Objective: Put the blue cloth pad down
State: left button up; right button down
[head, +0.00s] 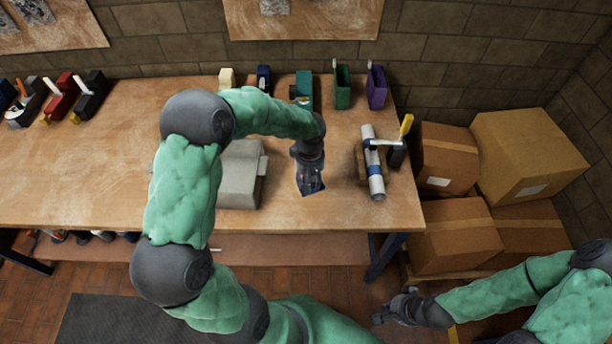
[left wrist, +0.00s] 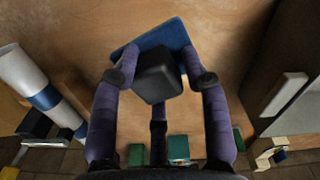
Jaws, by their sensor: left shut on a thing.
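The blue cloth pad (left wrist: 170,36) has a black block-shaped grip (left wrist: 158,76) on it. My left gripper (left wrist: 161,80) is shut on this black grip, with its purple fingers around it. In the head view the blue pad (head: 312,188) shows under my left gripper (head: 309,172), at or just above the wooden table top (head: 330,215). I cannot tell whether the pad touches the wood. My right gripper (head: 392,307) is empty, with its fingers apart, over the floor in front of the table.
A grey box-like block (head: 241,175) stands left of the pad. A white pipe with blue bands (head: 373,165) lies in a holder at the right. Green (head: 342,88) and purple (head: 377,88) holders stand at the back. Cardboard boxes (head: 455,235) are stacked right of the table.

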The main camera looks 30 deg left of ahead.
pick_arm(q)
jog(key=shift+s+f, duration=0.15)
jog(key=shift+f+b, duration=2.05)
jog(key=shift+f, duration=1.3)
jog(key=shift+f+b, duration=0.5)
jog(key=shift+f, duration=0.05)
jog(key=o, duration=1.2)
notch_tip(320, 180, up, 12)
